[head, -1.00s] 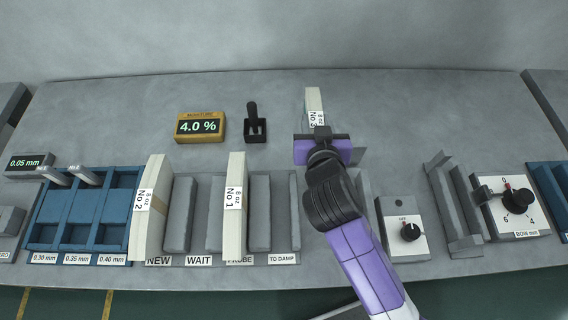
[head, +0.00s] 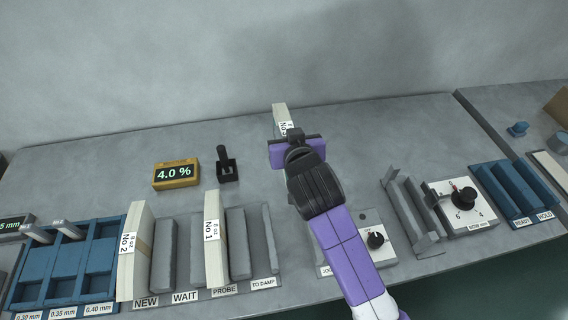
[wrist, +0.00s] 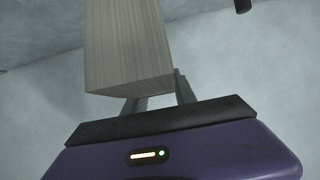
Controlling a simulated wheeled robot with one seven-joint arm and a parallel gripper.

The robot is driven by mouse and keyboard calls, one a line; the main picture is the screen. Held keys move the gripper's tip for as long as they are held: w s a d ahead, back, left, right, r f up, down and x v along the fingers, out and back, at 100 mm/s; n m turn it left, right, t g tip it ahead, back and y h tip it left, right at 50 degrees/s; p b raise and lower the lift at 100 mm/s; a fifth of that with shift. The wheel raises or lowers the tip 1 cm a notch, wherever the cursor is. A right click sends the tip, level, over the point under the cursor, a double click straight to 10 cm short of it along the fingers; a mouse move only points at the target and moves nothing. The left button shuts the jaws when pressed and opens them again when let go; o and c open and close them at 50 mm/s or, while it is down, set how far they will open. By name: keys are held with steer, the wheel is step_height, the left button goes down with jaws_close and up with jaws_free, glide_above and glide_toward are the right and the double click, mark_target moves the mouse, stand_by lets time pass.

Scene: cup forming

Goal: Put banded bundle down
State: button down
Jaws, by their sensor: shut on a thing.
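My gripper (head: 292,138) is shut on a pale, wood-coloured banded bundle (head: 279,112) with a white label that seems to read No 3. It holds the bundle over the back middle of the grey bench; I cannot tell how high. In the wrist view the bundle (wrist: 127,50) rises from between the dark fingers (wrist: 160,98), its flat end facing the camera. In the head view my gripper and arm hide the bundle's near part. Bundle No 2 (head: 139,255) stands in the rack at NEW, and bundle No 1 (head: 214,255) stands at PROBE.
A yellow meter (head: 176,174) reading 4.0 % and a black lever (head: 226,165) stand left of my gripper. To the right are grey upright plates (head: 408,215), a BOW dial box (head: 460,205) and a blue READY/HOLD rack (head: 510,190). The back of the bench is mostly clear.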

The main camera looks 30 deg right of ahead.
step_height(320, 180, down, 12)
steer(key=shift+r, duration=0.2)
stand_by(0.4)
steer(key=shift+f, duration=0.2)
steer(key=c, duration=1)
jaws_free()
steer(key=shift+r, duration=0.15)
steer(key=b+v, duration=0.1)
steer(key=v, duration=1.1)
